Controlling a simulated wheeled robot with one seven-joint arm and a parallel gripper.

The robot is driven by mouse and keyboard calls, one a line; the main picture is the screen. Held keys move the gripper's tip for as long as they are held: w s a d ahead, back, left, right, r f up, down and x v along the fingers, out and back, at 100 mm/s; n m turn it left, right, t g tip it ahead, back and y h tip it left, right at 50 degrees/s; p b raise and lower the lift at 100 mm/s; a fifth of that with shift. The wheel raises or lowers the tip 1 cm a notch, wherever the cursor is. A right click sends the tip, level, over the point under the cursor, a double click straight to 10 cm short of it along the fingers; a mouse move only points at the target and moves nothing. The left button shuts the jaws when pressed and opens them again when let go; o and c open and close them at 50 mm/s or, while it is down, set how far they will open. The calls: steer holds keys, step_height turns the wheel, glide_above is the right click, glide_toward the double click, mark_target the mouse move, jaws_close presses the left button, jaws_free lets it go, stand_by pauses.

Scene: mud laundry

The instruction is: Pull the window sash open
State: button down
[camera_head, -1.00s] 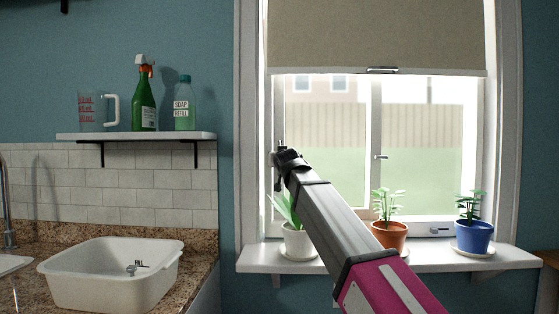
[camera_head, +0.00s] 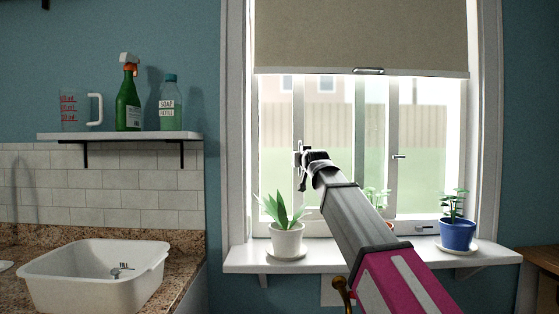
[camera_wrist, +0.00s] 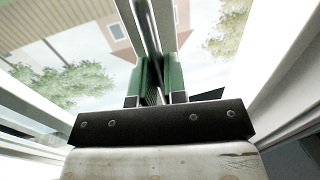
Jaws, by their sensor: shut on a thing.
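The window sash (camera_head: 298,112) is a pale-framed pane that stands to the right of the left jamb, with a gap between them. A small handle (camera_head: 398,157) shows on an upright further right. My gripper (camera_head: 303,160) is at the sash's left upright, and its tip partly hides the part it grips. In the wrist view, the green-padded fingers (camera_wrist: 160,82) are closed around a dark upright bar (camera_wrist: 148,32), which appears to be the sash's handle. The grip's exact contact is hard to make out.
A white potted plant (camera_head: 286,238) and a blue potted plant (camera_head: 458,232) stand on the sill (camera_head: 335,256); my arm hides most of a pot between them. A beige blind (camera_head: 360,35) covers the window top. A brass curved thing (camera_head: 343,291) shows below the sill.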

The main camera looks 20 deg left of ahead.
glide_toward(333, 158)
steer(key=x, duration=0.5)
steer(key=shift+w+d, duration=0.1)
steer(key=c, duration=1.5)
jaws_free()
steer(key=shift+o, duration=0.2)
steer(key=v, duration=1)
steer(key=shift+s, duration=0.4)
steer(key=shift+d+r, duration=0.1)
